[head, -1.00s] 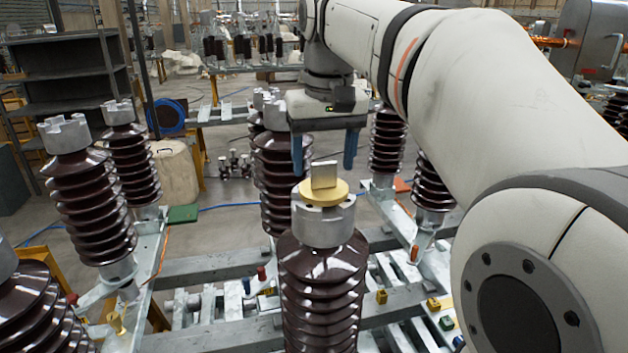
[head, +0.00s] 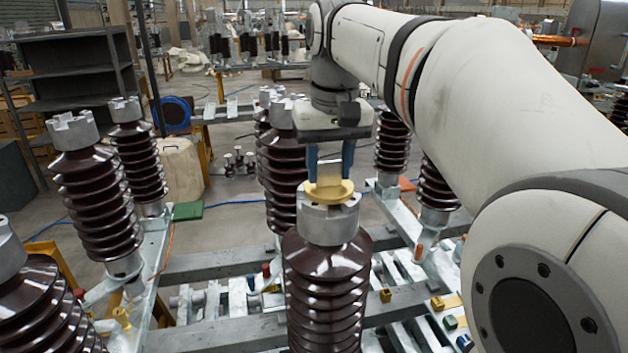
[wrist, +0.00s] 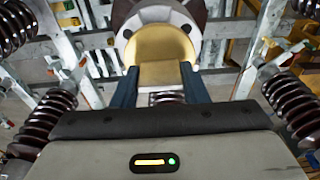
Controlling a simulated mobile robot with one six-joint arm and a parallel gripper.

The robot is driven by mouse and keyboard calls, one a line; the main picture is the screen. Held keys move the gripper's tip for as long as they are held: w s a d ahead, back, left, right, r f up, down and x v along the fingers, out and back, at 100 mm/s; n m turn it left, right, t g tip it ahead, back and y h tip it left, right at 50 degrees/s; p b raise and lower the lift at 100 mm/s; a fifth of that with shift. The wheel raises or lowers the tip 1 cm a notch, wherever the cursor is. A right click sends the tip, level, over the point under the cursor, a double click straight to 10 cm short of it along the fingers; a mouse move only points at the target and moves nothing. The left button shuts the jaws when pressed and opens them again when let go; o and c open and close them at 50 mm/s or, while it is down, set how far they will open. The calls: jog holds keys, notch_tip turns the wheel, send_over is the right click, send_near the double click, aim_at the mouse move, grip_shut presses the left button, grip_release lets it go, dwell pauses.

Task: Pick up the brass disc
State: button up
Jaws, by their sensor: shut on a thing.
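The brass disc (head: 328,193) has a flat upright tab on top. It sits on the grey metal cap (head: 330,222) of a brown ribbed insulator (head: 327,285) in the middle of the head view. The disc looks slightly tilted on the cap; I cannot tell if it still touches all round. My gripper (head: 329,172) points down with its blue fingers shut on the disc's tab. In the wrist view the disc (wrist: 160,45) shows beyond the tab, with my gripper's fingers (wrist: 160,78) on both sides of the tab.
More brown insulators stand close by, at left (head: 92,195) and just behind (head: 280,165). Grey steel beams (head: 215,264) run below. A dark shelf (head: 70,75) and a cream container (head: 180,170) stand at the back left.

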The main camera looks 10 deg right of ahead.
grip_shut()
jog(key=shift+r, duration=0.2)
